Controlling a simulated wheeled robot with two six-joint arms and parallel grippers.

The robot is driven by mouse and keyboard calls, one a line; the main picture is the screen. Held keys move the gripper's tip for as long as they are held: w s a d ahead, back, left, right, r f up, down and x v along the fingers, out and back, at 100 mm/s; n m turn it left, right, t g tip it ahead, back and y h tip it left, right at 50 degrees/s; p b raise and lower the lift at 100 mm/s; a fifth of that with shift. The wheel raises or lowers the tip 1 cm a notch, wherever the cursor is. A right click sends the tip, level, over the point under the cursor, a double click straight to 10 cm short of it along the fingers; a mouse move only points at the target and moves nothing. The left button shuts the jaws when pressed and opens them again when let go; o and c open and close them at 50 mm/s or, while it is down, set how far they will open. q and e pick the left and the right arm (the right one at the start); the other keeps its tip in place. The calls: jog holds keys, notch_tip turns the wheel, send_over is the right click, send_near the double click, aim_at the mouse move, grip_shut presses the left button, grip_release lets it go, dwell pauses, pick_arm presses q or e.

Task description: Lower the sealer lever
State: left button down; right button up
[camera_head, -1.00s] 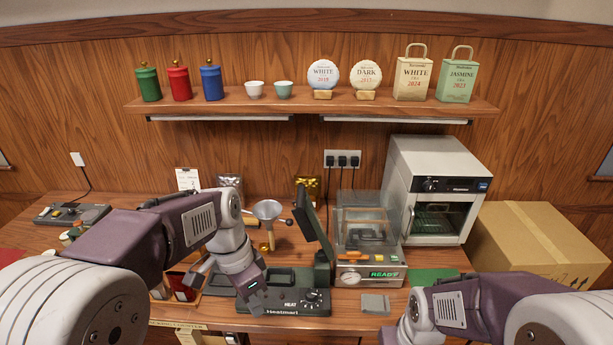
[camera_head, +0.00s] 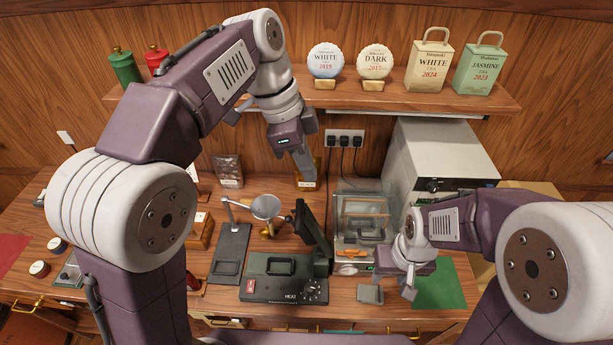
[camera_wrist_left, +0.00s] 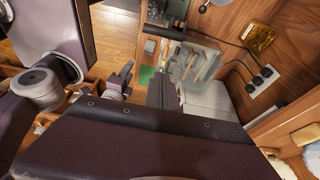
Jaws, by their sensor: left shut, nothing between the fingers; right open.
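The dark heat sealer (camera_head: 284,289) sits on the counter, with its HEAT dial at the front right. Its lever (camera_head: 311,236) stands raised and tilted at the sealer's right side. My left gripper (camera_head: 308,176) is shut and empty, pointing down, above and behind the lever and clear of it. In the left wrist view its dark fingers (camera_wrist_left: 162,92) show together in the middle. My right gripper (camera_head: 411,291) is open above the front of the counter, right of the sealer; its fingers are partly hidden by its own wrist.
A clear-lidded machine (camera_head: 361,232) stands just right of the lever. A funnel on a stand (camera_head: 265,206) is behind the sealer. A small grey block (camera_head: 370,294) and a green mat (camera_head: 440,287) lie at the right front. The wooden shelf (camera_head: 420,97) is above.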

pick_arm(q)
send_over(304, 210)
jog(key=s+d, duration=0.2)
notch_tip(304, 210, down, 4)
jog(key=f, duration=0.2)
jog(key=a+f+p, duration=0.1)
jog(key=f, duration=0.1)
jog(key=a+f, duration=0.1)
jog(key=f, duration=0.2)
jog(key=shift+s+d, duration=0.1)
pick_arm(e)
jog(key=shift+s+r, duration=0.6)
jog(key=shift+r, duration=0.3)
pick_arm(q)
jog(key=shift+s+d, duration=0.1)
jog(key=shift+s, duration=0.05)
pick_arm(e)
jog(key=shift+s, duration=0.15)
jog(key=shift+f, duration=0.1)
